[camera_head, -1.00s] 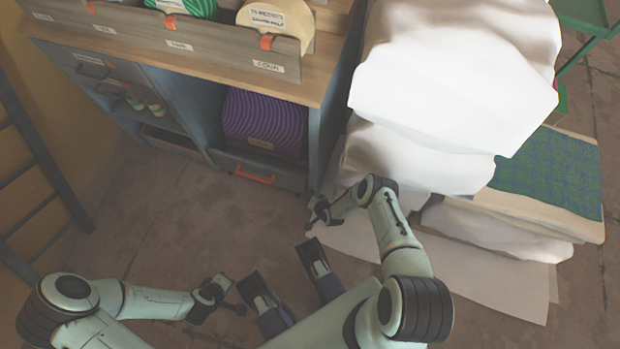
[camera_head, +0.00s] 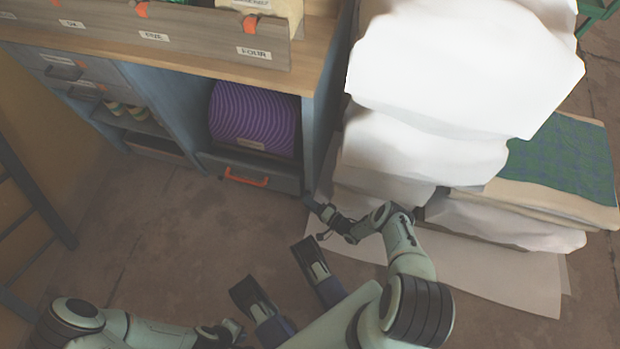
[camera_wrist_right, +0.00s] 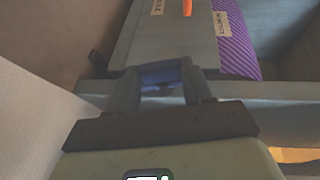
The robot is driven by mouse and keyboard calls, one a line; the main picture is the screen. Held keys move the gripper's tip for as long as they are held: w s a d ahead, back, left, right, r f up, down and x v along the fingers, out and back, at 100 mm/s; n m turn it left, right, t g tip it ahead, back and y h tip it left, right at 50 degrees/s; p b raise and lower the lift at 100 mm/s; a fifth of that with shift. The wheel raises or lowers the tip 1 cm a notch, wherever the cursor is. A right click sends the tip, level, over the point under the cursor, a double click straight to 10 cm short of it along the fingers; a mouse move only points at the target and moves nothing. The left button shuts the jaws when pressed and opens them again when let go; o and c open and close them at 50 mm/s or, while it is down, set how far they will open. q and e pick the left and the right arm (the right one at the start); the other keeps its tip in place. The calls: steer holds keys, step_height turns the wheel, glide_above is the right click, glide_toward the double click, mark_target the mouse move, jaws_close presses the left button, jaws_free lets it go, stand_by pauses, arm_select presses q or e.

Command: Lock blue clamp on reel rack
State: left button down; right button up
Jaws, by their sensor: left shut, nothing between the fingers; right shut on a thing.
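The reel rack (camera_head: 195,40) is a grey-brown board with white labels and orange clips on the wooden top of the blue-grey cabinet. Its upper part is cut off in the head view. My right gripper (camera_head: 313,204) is low by the cabinet's right front corner, well below the rack. In the right wrist view my right gripper (camera_wrist_right: 161,80) is shut on a small blue piece (camera_wrist_right: 160,72), which looks like the blue clamp; its shape is mostly hidden by the fingers. My left gripper (camera_head: 238,328) is shut and empty above the floor at the bottom.
A purple reel (camera_head: 254,120) sits in the cabinet's open bay, above a drawer with an orange handle (camera_head: 246,180). A dark ladder (camera_head: 30,200) stands at the left. The floor between is clear.

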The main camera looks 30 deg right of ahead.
steer(key=shift+w+d+t, duration=0.1)
steer(key=shift+w+t, duration=0.05)
steer(key=shift+t, duration=0.25)
steer(key=o, duration=1)
steer(key=shift+o, duration=0.2)
arm_select(q)
steer(key=shift+t, duration=0.8)
steer(key=w, duration=0.1)
steer(key=w+r+p, duration=0.1)
steer(key=w, duration=0.1)
steer(key=w+r+p, duration=0.1)
steer(key=shift+w+d+r, duration=0.1)
steer(key=shift+w+d, duration=0.1)
steer(key=shift+d, duration=0.05)
arm_select(e)
steer(key=v, duration=1.3)
steer(key=shift+s, duration=0.25)
